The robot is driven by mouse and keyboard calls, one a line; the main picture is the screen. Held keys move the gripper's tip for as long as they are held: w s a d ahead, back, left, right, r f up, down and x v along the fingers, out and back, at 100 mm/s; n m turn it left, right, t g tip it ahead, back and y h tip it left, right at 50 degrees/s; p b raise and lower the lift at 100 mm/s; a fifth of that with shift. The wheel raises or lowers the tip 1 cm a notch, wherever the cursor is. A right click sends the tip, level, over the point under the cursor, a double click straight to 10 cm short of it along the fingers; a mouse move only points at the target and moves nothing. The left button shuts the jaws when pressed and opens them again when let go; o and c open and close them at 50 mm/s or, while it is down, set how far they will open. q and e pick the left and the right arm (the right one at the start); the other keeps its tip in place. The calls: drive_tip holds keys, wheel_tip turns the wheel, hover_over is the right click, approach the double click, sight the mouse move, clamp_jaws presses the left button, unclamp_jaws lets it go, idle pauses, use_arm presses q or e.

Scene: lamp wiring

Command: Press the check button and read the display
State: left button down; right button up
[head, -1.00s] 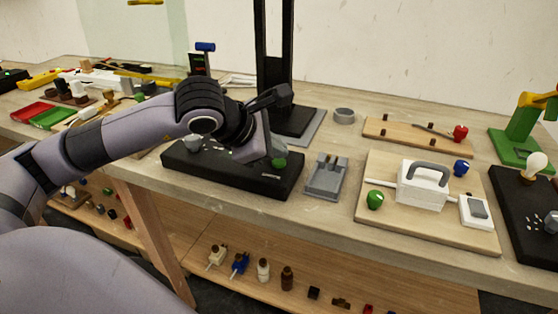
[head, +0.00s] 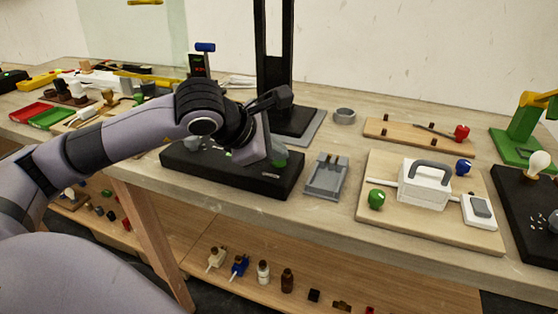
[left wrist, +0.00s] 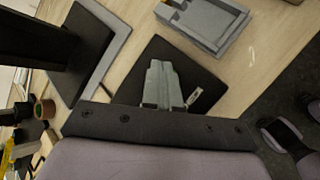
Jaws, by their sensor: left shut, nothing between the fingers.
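A low black box (head: 285,184) with a small pale label lies on the bench under my left arm. My left gripper (left wrist: 158,66) is shut and empty, with its tips over this box in the left wrist view. In the head view, a dull green round piece (head: 281,160) shows at the box's right end, beside the gripper and partly hidden. I cannot tell whether the tips touch it. A black upright panel (head: 197,66) with a blue top piece stands behind my arm. It bears small red marks, too small to read. My right gripper is out of view.
A grey tray-like fixture (head: 326,178) stands just right of the box. A black column (head: 273,60) rises behind it. A wooden board (head: 430,228) carries a white box and green and blue knobs. Several parts lie on the lower shelf.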

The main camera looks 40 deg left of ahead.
sight(276, 164)
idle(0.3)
use_arm(q)
drive_tip(key=shift+r+p, duration=0.35)
drive_tip(key=shift+r, duration=0.4)
drive_tip(key=shift+r, duration=0.1)
drive_tip(key=shift+r+p, duration=1.6)
drive_tip(key=shift+r, duration=0.85)
